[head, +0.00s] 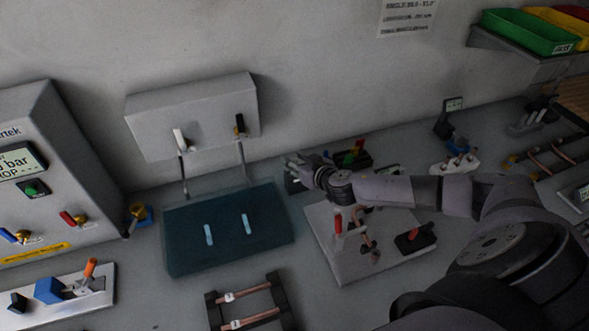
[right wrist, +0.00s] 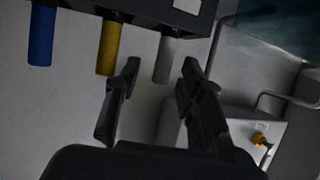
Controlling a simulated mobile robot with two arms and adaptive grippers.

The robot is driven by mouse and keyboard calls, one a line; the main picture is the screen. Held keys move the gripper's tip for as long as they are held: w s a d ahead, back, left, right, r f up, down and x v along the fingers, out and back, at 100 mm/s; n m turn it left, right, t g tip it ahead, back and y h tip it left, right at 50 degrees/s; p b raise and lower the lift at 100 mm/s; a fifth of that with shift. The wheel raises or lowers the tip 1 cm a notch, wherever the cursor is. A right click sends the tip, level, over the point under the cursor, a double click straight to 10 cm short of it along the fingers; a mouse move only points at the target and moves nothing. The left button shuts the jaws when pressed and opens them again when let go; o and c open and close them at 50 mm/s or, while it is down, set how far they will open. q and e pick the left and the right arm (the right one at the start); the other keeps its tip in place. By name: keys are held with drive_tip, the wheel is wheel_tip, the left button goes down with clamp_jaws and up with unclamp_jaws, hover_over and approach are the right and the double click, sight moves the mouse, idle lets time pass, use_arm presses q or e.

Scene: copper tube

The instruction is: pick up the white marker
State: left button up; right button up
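The white marker (right wrist: 164,58) shows in the right wrist view as a pale grey cylinder sticking out of a dark holder (right wrist: 150,9). A yellow marker (right wrist: 108,50) and a blue marker (right wrist: 41,36) stick out of the same holder to its left. My right gripper (right wrist: 160,72) is open, and the white marker appears between its two fingertips; I see no contact. In the head view my right gripper (head: 301,170) is near the wall, right of the teal panel; the white marker cannot be made out there. My left gripper is not in view.
The teal panel (head: 184,244) lies left of my right gripper. A grey board (head: 342,267) with copper tubes and red-handled parts lies below my right forearm. A dark rack with coloured parts (head: 352,158) stands just right of the gripper. A grey wall box (head: 190,110) hangs behind.

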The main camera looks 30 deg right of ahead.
drive_tip(key=shift+w+f, duration=0.1)
drive_tip(key=shift+w, duration=0.15)
clamp_jaws()
idle(0.3)
